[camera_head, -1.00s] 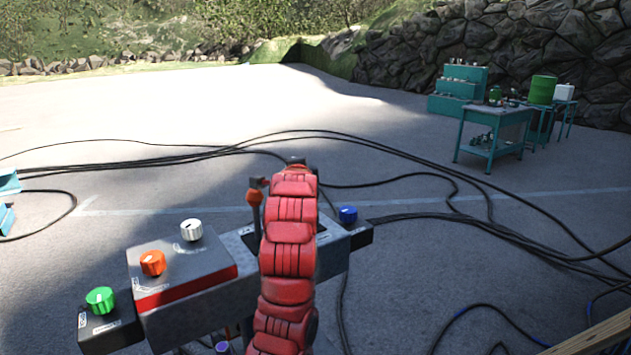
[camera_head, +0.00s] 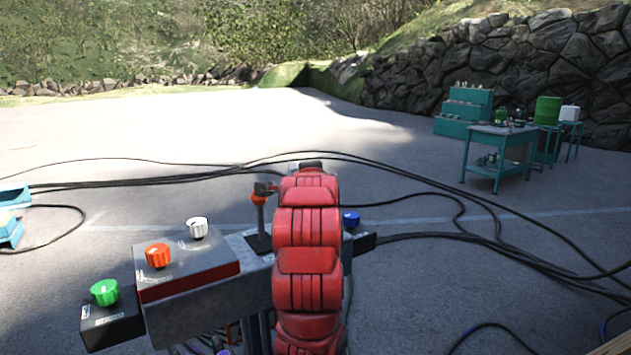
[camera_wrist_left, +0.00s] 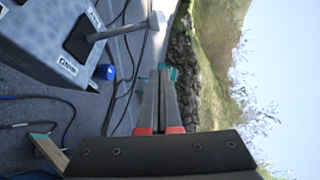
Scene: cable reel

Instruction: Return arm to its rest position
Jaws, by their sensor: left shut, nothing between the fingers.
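My red left arm rises from the bottom centre of the head view, in front of the control console (camera_head: 205,305). Its gripper is hidden at the far end of the arm there. In the left wrist view my left gripper (camera_wrist_left: 164,72) is shut and empty, clear of the console (camera_wrist_left: 45,40) at left. A lever (camera_head: 259,218) with an orange collar stands on the console just left of the arm, apart from it. The lever also shows in the wrist view (camera_wrist_left: 120,31). Green (camera_head: 104,292), orange (camera_head: 158,255), white (camera_head: 197,228) and blue (camera_head: 351,220) knobs sit on the console. My right gripper is out of view.
Black cables (camera_head: 440,236) run across the paved ground behind and right of the console. A teal workbench (camera_head: 500,146) and a stepped teal rack (camera_head: 464,111) stand far back right, before a stone wall (camera_head: 505,60). The pavement at the back left is open.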

